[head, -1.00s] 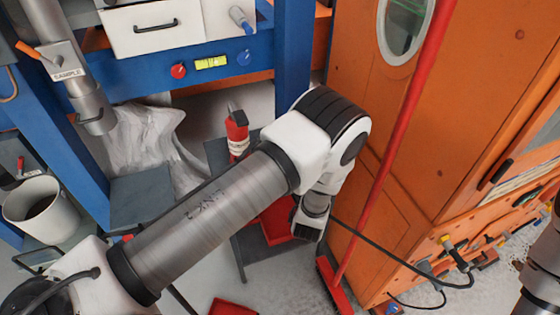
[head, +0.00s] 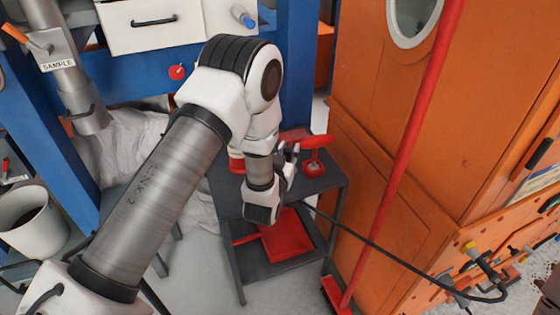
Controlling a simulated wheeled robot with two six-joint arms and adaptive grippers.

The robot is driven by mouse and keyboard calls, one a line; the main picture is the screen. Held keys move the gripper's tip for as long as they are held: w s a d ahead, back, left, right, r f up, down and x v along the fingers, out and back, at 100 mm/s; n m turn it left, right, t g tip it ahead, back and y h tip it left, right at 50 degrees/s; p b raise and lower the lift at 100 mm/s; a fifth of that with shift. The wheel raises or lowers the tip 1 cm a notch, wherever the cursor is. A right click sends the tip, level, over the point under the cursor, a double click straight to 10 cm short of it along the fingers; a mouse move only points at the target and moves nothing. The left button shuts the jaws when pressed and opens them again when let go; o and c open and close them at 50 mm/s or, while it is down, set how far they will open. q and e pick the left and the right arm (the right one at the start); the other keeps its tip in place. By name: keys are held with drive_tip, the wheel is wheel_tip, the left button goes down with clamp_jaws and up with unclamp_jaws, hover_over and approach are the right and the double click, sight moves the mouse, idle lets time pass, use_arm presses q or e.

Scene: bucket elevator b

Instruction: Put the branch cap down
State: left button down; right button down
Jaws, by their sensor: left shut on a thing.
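My left gripper (head: 290,158) is over the top of a small grey cart (head: 325,182), with its fingers pointing up and to the right in the head view. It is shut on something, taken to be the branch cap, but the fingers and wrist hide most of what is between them. A red piece with a bar-like top and a small foot (head: 314,168) shows just right of the fingertips, at the cart top. I cannot tell whether it is the held cap or a separate thing. My right gripper is out of view.
A red bottle (head: 236,164) is partly hidden behind my left arm. The orange cabinet (head: 390,180) and a red broom handle (head: 405,150) stand right of the cart. A dark cable runs across the cabinet's front.

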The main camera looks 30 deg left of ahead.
use_arm(q)
drive_tip(key=shift+s+a+f, duration=0.1)
drive_tip(key=shift+a+f, duration=0.05)
drive_tip(key=shift+a, duration=1.05)
wheel_tip(320, 180, down, 4)
drive_tip(key=shift+r+b, duration=0.25)
drive_tip(key=shift+b, duration=0.05)
drive_tip(key=shift+f, duration=0.15)
drive_tip(key=c, duration=0.9)
unclamp_jaws()
